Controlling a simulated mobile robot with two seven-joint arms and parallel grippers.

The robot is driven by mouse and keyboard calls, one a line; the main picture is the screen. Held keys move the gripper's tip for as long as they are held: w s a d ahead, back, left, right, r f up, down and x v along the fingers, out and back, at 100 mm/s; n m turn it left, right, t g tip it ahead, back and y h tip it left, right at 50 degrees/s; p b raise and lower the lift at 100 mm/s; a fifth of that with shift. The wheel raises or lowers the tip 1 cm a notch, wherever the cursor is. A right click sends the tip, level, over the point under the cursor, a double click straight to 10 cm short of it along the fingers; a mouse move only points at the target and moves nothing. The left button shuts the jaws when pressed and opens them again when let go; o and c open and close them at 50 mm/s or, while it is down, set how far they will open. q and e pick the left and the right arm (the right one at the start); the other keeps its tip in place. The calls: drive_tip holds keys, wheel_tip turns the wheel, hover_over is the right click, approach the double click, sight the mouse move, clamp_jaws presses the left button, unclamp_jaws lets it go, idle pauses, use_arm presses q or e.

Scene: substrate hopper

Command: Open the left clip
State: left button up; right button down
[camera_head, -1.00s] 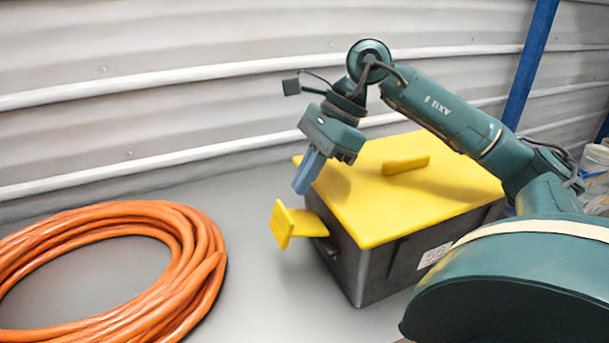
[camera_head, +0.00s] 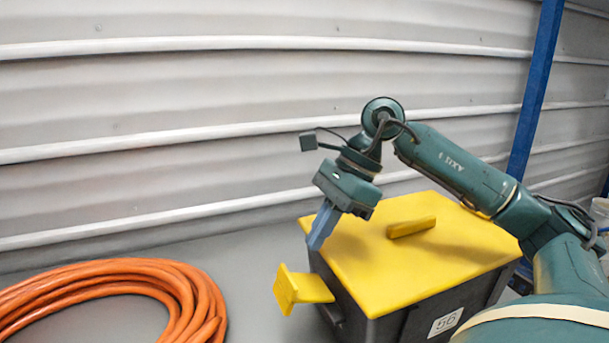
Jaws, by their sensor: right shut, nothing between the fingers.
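A dark grey hopper box (camera_head: 391,328) with a yellow lid (camera_head: 431,263) stands on the grey surface. The lid has a raised yellow handle (camera_head: 411,227). The yellow left clip (camera_head: 302,287) sticks out from the box's left side, swung outward away from the lid's edge. My right gripper (camera_head: 316,243) is shut and empty. Its blue fingers point down over the lid's left edge, just above the clip and apart from it as far as I can see. The box's far right side is hidden. My left gripper is out of view.
A coil of orange hose (camera_head: 185,290) lies on the surface to the left of the box. A corrugated wall (camera_head: 200,110) and a blue post (camera_head: 535,90) stand behind. A white bucket (camera_head: 600,212) is at the right edge. Bare surface lies between hose and box.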

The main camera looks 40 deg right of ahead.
use_arm(q)
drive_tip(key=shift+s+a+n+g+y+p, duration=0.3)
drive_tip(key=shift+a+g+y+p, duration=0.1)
drive_tip(key=shift+p, duration=0.8)
use_arm(e)
drive_tip(key=w+a+r, duration=0.1)
drive_tip(key=a+r, duration=0.2)
drive_tip(key=r, duration=0.8)
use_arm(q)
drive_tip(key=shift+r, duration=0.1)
